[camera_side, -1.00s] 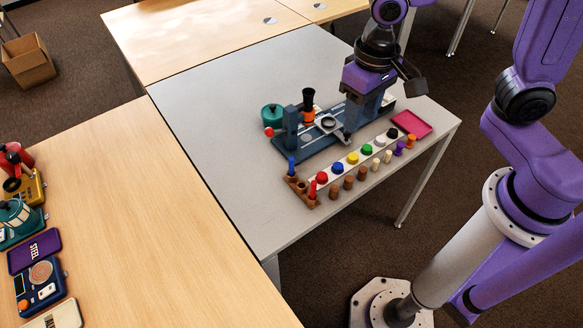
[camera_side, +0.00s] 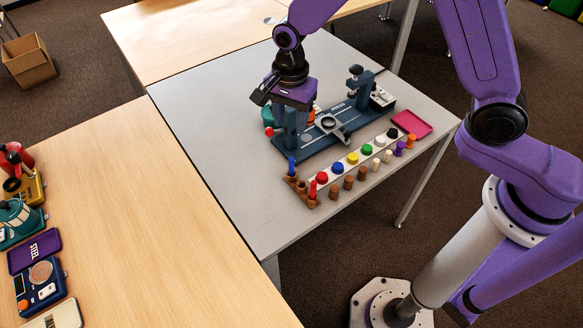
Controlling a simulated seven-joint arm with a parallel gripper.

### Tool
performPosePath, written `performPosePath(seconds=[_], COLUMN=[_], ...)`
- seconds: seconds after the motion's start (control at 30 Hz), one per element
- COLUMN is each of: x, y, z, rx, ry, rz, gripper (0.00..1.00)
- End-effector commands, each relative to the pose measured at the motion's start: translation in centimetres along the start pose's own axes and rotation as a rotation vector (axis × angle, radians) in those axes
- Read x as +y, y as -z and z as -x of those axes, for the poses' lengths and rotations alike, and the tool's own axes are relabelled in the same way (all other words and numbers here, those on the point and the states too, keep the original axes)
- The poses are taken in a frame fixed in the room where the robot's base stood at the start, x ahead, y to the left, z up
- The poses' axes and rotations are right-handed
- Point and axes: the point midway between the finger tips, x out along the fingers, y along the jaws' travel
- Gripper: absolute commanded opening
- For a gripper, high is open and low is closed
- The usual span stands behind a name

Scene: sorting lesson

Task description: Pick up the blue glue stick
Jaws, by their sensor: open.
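A small blue stick (camera_side: 292,166), which looks like the blue glue stick, stands upright in the far end of a brown holder (camera_side: 302,190) at the front left of the grey table. My gripper (camera_side: 291,118) points down over the left end of the blue-grey fixture, above and apart from the blue stick. It is open, and nothing shows held in it. Its fingertips are hard to tell from the fixture's left post.
The fixture (camera_side: 340,140) has a right post (camera_side: 359,88). A strip with several coloured round caps (camera_side: 352,158) runs right from the holder, with several small pegs (camera_side: 348,182) in front. A pink tray (camera_side: 411,124) lies at right. The grey table's left part (camera_side: 205,115) is clear.

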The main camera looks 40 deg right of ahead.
Motion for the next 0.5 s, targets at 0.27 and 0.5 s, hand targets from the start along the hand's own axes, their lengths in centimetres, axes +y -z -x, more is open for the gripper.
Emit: performPosePath(seconds=[0.27,0.5], x=[0.2,0.2], y=[0.0,0.1], z=[-4.8,-8.8], rx=[0.000,0.000], ry=[-0.007,-0.005], rz=[0.002,0.002], gripper=[0.46,0.46])
